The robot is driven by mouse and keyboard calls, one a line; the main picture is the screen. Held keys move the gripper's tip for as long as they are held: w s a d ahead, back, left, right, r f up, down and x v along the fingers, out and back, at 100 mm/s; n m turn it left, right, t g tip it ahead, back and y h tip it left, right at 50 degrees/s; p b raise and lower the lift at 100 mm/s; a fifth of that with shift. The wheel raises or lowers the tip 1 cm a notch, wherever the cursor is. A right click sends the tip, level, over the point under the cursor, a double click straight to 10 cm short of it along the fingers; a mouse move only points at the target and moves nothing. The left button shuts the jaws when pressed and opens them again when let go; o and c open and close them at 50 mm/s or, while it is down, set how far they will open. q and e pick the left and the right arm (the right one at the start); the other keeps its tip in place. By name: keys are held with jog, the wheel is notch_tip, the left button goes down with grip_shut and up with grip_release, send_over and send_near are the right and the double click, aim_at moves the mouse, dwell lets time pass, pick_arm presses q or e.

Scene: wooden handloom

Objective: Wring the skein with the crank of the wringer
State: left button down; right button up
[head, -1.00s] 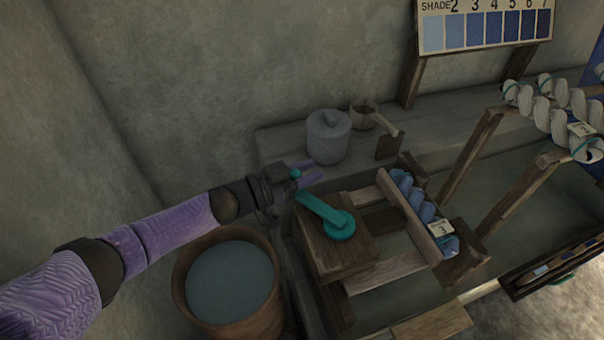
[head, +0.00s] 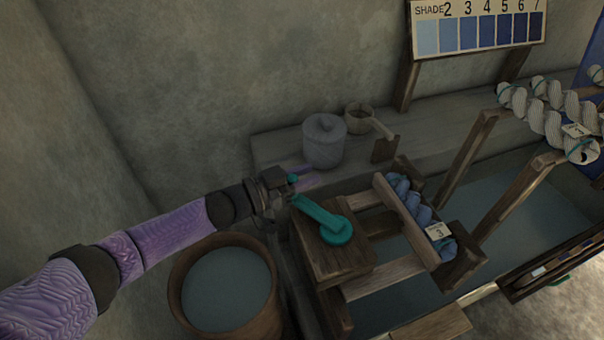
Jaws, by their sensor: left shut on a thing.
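The wringer is a wooden frame (head: 385,277) with a block at its left end. A teal crank (head: 337,230) is mounted on top of the block, its arm pointing up and left. The blue twisted skein (head: 412,205) lies along the wringer's right side and carries a tag (head: 438,231) marked 3. My left gripper (head: 300,182) is at the far end of the crank and is shut on its teal handle knob, with its purple fingers pointing right. My right gripper is not in view.
A round tub (head: 226,287) of bluish liquid stands left of the wringer. A lidded grey jar (head: 324,141) and a dipper (head: 360,117) sit on the ledge behind. White skeins (head: 553,122) hang on posts at right, below the shade card (head: 478,32).

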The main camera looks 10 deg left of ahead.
pick_arm(q)
jog(key=shift+s+d+f, duration=0.15)
jog(key=shift+s+d, duration=0.1)
jog(key=shift+d, duration=0.15)
jog(key=c, duration=0.9)
grip_release()
jog(key=o, duration=0.5)
jog(key=shift+d, duration=0.3)
jog(key=shift+c, duration=0.2)
jog(key=shift+a, duration=0.15)
jog(key=shift+w+a, duration=0.1)
